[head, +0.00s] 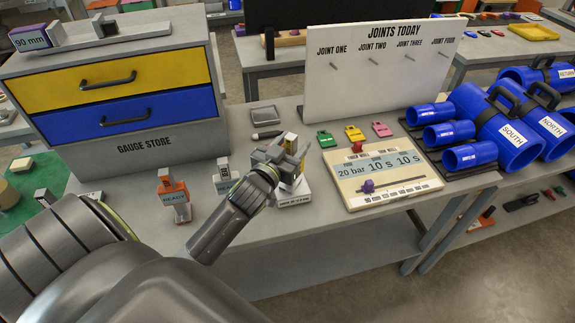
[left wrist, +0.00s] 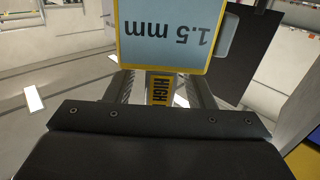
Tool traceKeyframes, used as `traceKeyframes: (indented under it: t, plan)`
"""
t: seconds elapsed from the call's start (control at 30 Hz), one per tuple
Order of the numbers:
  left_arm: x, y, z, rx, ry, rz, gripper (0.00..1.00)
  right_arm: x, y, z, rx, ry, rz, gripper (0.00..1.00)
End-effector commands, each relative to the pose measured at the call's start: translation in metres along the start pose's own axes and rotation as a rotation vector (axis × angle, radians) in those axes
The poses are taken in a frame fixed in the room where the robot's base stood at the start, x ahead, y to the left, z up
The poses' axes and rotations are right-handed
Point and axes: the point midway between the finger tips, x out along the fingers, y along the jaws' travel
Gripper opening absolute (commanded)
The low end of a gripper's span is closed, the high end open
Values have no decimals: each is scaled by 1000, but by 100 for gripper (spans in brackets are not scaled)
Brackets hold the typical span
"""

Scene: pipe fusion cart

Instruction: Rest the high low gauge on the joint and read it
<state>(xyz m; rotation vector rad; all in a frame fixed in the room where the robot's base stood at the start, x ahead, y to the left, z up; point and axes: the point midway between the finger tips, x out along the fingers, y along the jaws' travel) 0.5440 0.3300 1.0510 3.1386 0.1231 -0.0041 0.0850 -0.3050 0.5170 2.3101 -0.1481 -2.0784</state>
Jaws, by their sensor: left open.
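The high low gauge shows in the left wrist view as a yellow-edged block with a pale screen (left wrist: 165,38) reading "1.5 mm" upside down and a yellow "HIGH" label (left wrist: 159,88). In the head view its yellow and grey top (head: 291,143) shows at my left gripper (head: 283,160), partly hidden by it. The gripper is open, its fingers to either side of the gauge's lower part; contact is unclear. A small white block (head: 292,194) with lettering is below. Blue pipes marked SOUTH (head: 513,137) and NORTH (head: 551,126) lie at right. My right gripper is out of view.
The gauge store (head: 125,88), with yellow and blue drawers, stands left. An orange READY device (head: 173,195) and a grey device (head: 224,176) stand left of my gripper. A cream timer board (head: 385,176) lies right, before the JOINTS TODAY board (head: 375,75). Several coloured tags lie between.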

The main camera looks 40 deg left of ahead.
Motion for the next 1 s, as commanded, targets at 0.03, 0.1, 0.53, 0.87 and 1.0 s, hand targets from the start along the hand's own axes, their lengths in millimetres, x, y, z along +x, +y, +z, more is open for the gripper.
traceKeyframes:
  t: [0.03,0.1,0.53,0.87,1.0]
  plan:
    - [-8,0,2,0,-1,0,49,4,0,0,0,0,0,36]
    - [-20,0,3,0,-1,0,49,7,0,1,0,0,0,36]
    - [-112,0,4,1,-3,-1,49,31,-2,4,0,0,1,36]
    - [-157,0,2,0,-2,0,49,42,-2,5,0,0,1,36]
    - [-163,0,1,1,-1,0,49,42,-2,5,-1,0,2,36]
